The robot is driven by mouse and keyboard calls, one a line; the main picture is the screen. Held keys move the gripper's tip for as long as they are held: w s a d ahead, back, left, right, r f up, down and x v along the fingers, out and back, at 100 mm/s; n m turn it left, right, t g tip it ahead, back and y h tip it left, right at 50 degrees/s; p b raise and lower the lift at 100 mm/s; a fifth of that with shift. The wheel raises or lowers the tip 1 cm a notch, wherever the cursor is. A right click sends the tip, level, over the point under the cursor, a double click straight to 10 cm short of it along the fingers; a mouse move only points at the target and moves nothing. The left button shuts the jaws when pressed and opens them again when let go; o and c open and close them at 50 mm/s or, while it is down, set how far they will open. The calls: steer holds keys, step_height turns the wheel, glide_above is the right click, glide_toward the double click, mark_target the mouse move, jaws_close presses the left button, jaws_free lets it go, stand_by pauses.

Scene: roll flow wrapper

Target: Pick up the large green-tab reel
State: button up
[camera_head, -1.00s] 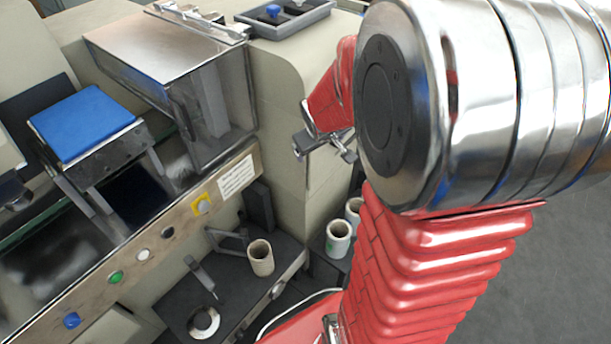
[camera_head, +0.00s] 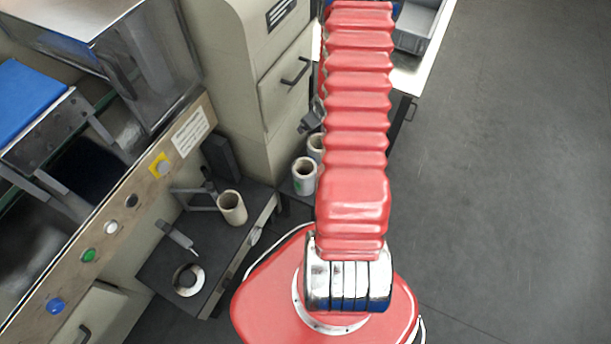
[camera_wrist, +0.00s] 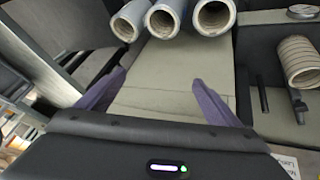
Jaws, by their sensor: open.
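In the wrist view, three pale hollow reels stand side by side at the top edge: a left one (camera_wrist: 130,20), a middle one (camera_wrist: 166,18) and a right one (camera_wrist: 214,17). My gripper (camera_wrist: 160,93) is open and empty, its two purple fingers apart below these reels and not touching them. In the head view, two pale reels, a nearer one (camera_head: 304,178) and a partly hidden one (camera_head: 316,142), stand beside my red arm. A bit of my gripper (camera_head: 311,118) shows there, mostly hidden by the arm.
A cream reel (camera_head: 232,208) stands on a dark shelf (camera_head: 222,262), with a flat white ring (camera_head: 188,280) near it. A ribbed cream roll (camera_wrist: 298,62) is at right in the wrist view. A beige cabinet (camera_head: 250,60) is close left of my arm. Floor at right is clear.

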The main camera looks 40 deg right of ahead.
steer(key=s+a+f+t, duration=0.2)
steer(key=s+f, duration=0.1)
steer(key=f, duration=0.4)
steer(key=s+a+f+t+y, duration=0.1)
steer(key=s+f, duration=0.3)
steer(key=f, duration=0.4)
steer(key=s+a+f+m+t+y, duration=0.1)
steer(key=s+a+f+t, duration=0.2)
steer(key=f, duration=0.4)
steer(key=shift+s+a+f+t, duration=0.1)
steer(key=shift+s+f+t, duration=0.05)
steer(key=shift+f+t, duration=0.2)
steer(key=shift+a+r+t, duration=0.25)
steer(key=shift+a+t, duration=0.1)
steer(key=shift+t, duration=0.1)
steer(key=shift+r, duration=0.1)
glide_toward(298, 166)
steer(key=x, duration=0.4)
steer(key=shift+w+d+f, duration=0.1)
steer(key=shift+w+f, duration=0.1)
steer(key=shift+w, duration=0.1)
